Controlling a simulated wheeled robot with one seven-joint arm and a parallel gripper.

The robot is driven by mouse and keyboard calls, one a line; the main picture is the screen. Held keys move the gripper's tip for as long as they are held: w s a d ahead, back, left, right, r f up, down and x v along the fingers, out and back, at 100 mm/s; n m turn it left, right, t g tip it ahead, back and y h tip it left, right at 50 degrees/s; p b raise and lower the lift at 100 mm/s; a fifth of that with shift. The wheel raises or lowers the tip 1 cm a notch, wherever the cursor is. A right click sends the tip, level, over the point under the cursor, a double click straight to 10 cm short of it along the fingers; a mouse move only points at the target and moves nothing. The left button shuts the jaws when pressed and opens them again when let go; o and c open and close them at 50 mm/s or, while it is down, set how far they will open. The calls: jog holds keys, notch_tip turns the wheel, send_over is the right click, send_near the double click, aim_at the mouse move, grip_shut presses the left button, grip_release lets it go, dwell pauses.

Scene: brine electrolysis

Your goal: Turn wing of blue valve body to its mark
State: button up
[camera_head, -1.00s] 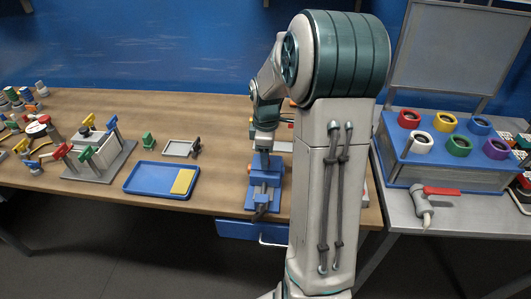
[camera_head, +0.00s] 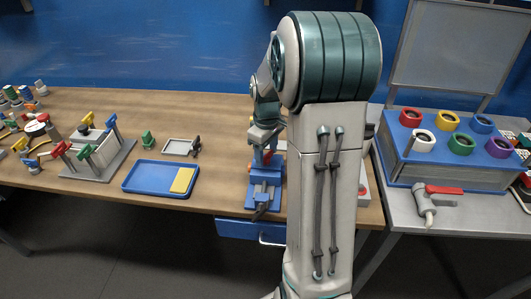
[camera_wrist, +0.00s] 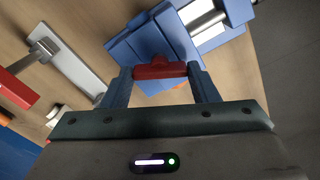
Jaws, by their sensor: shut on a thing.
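The red wing (camera_wrist: 161,70) sits between the two fingers of my gripper (camera_wrist: 162,74) in the wrist view, and the gripper is shut on it. A blue body (camera_wrist: 148,45) lies directly under the wing; where the valve body ends and the blue vise begins is hard to tell. In the head view the blue vise (camera_head: 264,187) stands near the table's front edge, with my gripper (camera_head: 265,150) above it. A bit of red shows under the gripper there. The mark cannot be made out.
A blue tray (camera_head: 150,178) with a yellow piece (camera_head: 182,180) lies left of the vise. A valve stand (camera_head: 95,165) and a small grey tray (camera_head: 178,147) are further left and behind. A blue box with coloured rings (camera_head: 445,175) stands on the right table. My arm hides part of the table.

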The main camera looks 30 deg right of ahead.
aim_at(267, 154)
jog(key=m+b, duration=0.1)
jog(key=m, duration=1.1)
jog(key=shift+m, duration=0.3)
dwell(0.4)
jog(key=o, duration=1)
notch_tip(267, 154, up, 14)
jog(key=shift+f, duration=0.1)
